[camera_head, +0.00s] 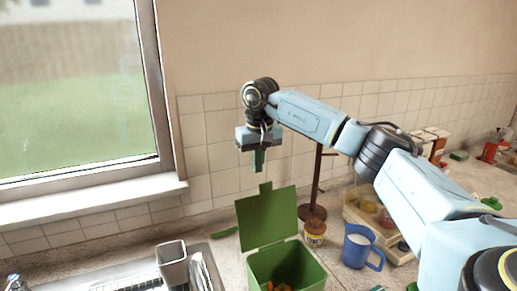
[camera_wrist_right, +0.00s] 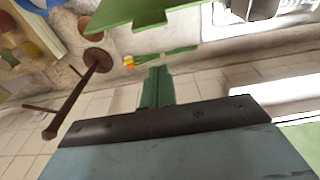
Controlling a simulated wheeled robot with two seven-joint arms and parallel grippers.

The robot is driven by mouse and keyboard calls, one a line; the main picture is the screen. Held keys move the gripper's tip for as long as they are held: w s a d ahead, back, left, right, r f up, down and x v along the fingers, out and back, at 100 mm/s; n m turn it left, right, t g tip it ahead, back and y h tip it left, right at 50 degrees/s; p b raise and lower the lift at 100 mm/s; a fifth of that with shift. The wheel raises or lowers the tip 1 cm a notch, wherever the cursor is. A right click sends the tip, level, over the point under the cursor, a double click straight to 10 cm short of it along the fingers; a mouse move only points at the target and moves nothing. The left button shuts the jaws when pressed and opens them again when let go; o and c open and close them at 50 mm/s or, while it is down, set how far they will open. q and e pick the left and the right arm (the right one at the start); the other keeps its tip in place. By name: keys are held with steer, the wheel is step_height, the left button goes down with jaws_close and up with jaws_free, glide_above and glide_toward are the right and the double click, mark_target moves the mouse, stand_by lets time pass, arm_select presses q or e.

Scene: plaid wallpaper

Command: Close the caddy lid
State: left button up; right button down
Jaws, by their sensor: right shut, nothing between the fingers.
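The green caddy (camera_head: 285,265) stands on the counter at the bottom middle of the head view, with orange scraps inside. Its green lid (camera_head: 267,217) is raised, standing open at the back with a small tab on its top edge. The lid also shows at the top of the right wrist view (camera_wrist_right: 150,12). My right gripper (camera_head: 259,163) is shut and empty, pointing down just above and behind the lid's tab. Its green fingers (camera_wrist_right: 158,85) point toward the lid in the wrist view, with a visible gap. My left gripper is not in view.
A blue mug (camera_head: 360,248) stands to the right, before a wooden tray (camera_head: 352,213). A grey cup (camera_head: 172,262) stands left by the sink.

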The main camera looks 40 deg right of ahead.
steer(key=s+f, duration=0.1)
steer(key=s+a+f+p, duration=0.1)
steer(key=s, duration=0.1)
steer(key=shift+s+f+p, duration=0.1)
steer(key=shift+s+p, duration=0.05)
steer(key=shift+p, duration=0.15)
steer(key=shift+a, duration=0.1)
stand_by(0.4)
